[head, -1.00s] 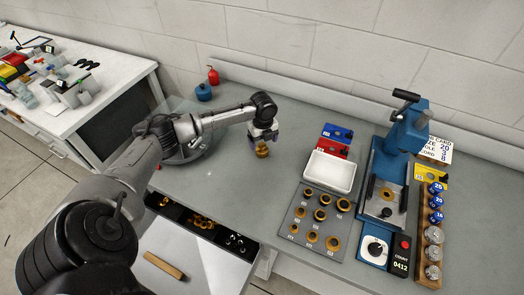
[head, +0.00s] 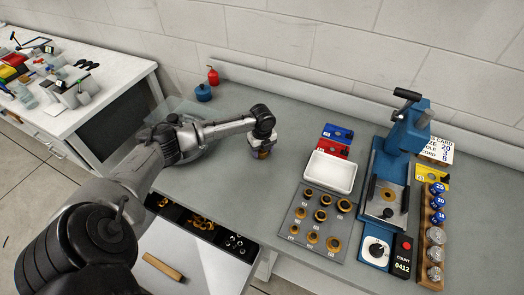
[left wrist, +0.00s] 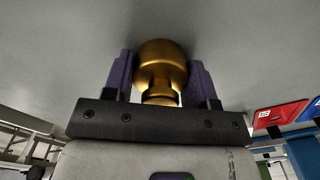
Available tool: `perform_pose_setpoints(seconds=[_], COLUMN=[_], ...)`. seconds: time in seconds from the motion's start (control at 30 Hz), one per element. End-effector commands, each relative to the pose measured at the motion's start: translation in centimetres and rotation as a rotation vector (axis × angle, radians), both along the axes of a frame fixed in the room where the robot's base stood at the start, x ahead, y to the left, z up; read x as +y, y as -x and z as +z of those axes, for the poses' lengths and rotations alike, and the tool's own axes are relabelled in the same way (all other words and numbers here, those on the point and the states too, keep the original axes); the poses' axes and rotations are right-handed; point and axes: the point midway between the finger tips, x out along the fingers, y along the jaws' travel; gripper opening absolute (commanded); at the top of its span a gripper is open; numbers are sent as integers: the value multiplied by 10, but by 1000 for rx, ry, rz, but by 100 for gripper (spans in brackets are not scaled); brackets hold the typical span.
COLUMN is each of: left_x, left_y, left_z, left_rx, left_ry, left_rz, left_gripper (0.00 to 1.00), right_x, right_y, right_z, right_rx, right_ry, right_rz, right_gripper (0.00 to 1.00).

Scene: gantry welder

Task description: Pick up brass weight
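The brass weight (head: 263,154) is a small golden piece at the middle of the grey bench, mostly covered by my left gripper in the head view. My left gripper (head: 262,147) points down over it. In the left wrist view the weight (left wrist: 160,68), with its rounded body and narrower neck, sits between the two purple fingers (left wrist: 160,80). Both fingers appear to touch its sides. The weight seems to be still at bench height. My right gripper is not in view.
To the right are a white tray (head: 331,171), a grey board of brass rings (head: 300,240) and a blue press (head: 388,190). Bench around the weight is clear.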

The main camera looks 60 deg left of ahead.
Motion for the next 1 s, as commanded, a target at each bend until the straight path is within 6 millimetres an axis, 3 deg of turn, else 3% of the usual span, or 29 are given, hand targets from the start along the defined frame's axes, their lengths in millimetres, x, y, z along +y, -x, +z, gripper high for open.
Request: perform_pose_setpoints(seconds=[0.4,0.77,1.0], left_x=[0,1,1], left_y=[0,-1,-1], left_z=[0,7,33], left_rx=[0,-3,-4], left_ry=[0,-1,-2], left_rz=[0,1,0], left_gripper=[9,9,9], right_x=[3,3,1], right_y=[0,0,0], right_z=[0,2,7], right_rx=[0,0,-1], right_ry=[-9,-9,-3], right_rz=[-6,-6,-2], right_gripper=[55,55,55])
